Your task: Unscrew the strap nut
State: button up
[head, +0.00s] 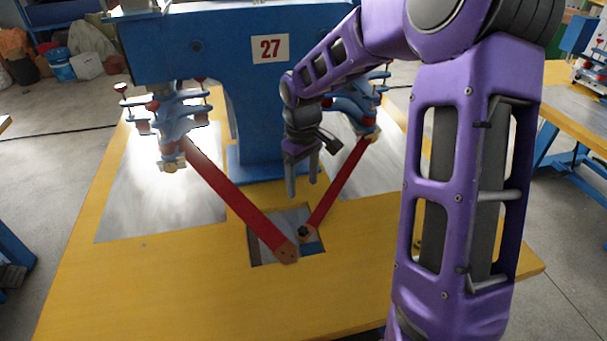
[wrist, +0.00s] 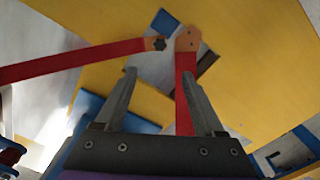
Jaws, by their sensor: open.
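The strap nut (head: 303,231) is a small dark piece on the end of the right red strap (head: 340,181). In the wrist view the nut (wrist: 159,44) shows as a dark lobed shape on the strap's orange-brown end. The left red strap (head: 232,198) ends close beside it, in an orange-brown tip with small holes. My gripper (head: 303,192) points down above the table, behind the nut in the head view and between the two straps. In the wrist view my gripper (wrist: 158,73) is open, with nothing held; the nut appears beyond the fingertips.
The yellow table (head: 170,286) has a square recess (head: 262,223) under the strap ends. A blue machine (head: 247,100) with sign 27 stands behind. Blue clamp assemblies (head: 172,122) hang left and right of its column. The front of the table is clear.

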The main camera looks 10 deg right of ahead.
aim_at(303, 231)
notch_tip(303, 231, down, 16)
jog(key=b, duration=0.3)
jog(key=shift+f, duration=0.1)
